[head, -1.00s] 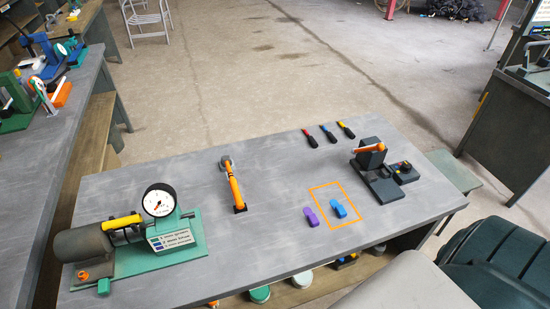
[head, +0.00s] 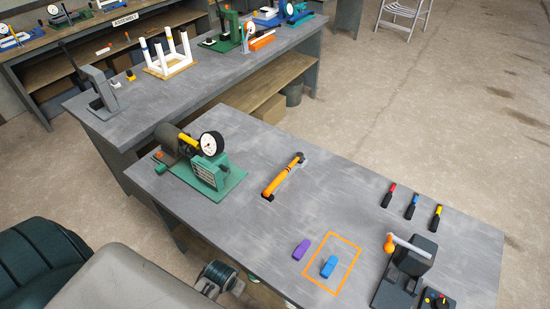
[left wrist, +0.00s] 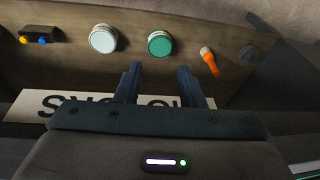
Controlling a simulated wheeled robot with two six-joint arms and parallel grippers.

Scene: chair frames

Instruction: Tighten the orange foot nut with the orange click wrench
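An orange wrench (head: 283,176) with a dark head lies on the grey near table, in the middle back of the head view. I take it for the click wrench. A white upturned chair frame (head: 172,58) with legs pointing up stands on the far table; its leg tips are too small to tell an orange foot nut for sure. My left gripper (left wrist: 160,82) shows only in the left wrist view, its two fingers apart and empty, facing a wooden shelf. It is not near the wrench. My right gripper is in neither view.
The near table (head: 340,190) holds a green gauge stand (head: 220,178), purple (head: 301,249) and blue (head: 329,266) blocks, several screwdrivers and a dark crank device (head: 408,265). The left wrist view shows jars (left wrist: 160,43) and an orange-handled item (left wrist: 209,61).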

